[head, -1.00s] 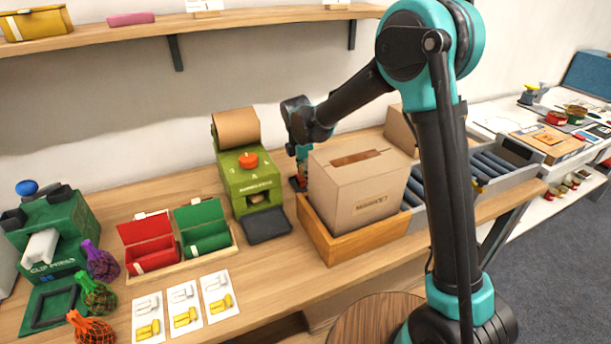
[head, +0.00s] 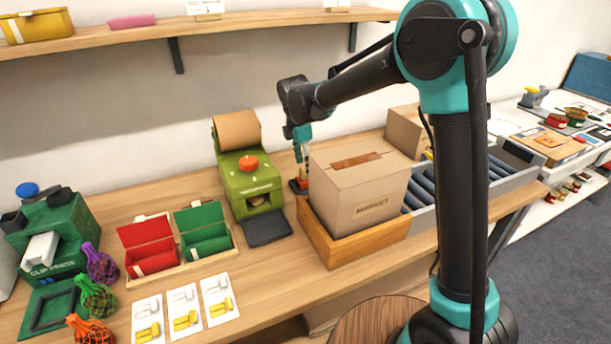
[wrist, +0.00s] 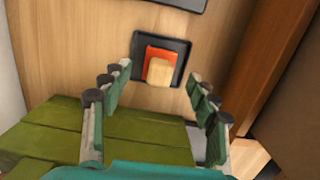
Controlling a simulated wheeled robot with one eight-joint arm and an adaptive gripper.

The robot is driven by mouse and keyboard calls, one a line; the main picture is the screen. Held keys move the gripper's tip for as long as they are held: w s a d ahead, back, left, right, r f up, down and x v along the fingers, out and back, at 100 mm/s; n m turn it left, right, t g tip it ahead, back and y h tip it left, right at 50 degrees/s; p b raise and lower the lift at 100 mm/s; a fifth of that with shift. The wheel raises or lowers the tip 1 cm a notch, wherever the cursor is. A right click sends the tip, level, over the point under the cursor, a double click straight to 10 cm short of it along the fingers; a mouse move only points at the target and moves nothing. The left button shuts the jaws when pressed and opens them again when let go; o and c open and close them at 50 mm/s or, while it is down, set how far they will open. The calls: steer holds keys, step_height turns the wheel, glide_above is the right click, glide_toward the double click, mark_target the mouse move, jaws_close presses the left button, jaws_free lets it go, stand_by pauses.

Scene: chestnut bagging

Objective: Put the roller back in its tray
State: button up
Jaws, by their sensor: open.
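A small black tray (wrist: 141,65) lies on the wooden table in the wrist view. In it is an orange-red piece with a pale wooden block (wrist: 159,72) on top, which looks like the roller with its handle. I cannot tell the roller's exact shape. The tray also shows in the head view (head: 299,191), between the green machine and the carton. My gripper (wrist: 160,80) is open and empty, with its fingers to either side of the tray in the wrist view. In the head view my gripper (head: 302,158) hangs above the tray, apart from it.
A carton (head: 345,200) in a wooden crate (head: 335,250) stands close on the right. The olive-green machine (head: 247,185) stands close on the left. Red and green boxes (head: 150,250), cards and netted bags are further left. Bare table lies in front of the crate.

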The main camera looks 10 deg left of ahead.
steer(key=r, duration=0.6)
steer(key=shift+s+a+r, duration=0.1)
steer(key=shift+s+a, duration=0.15)
steer(key=shift+a, duration=0.05)
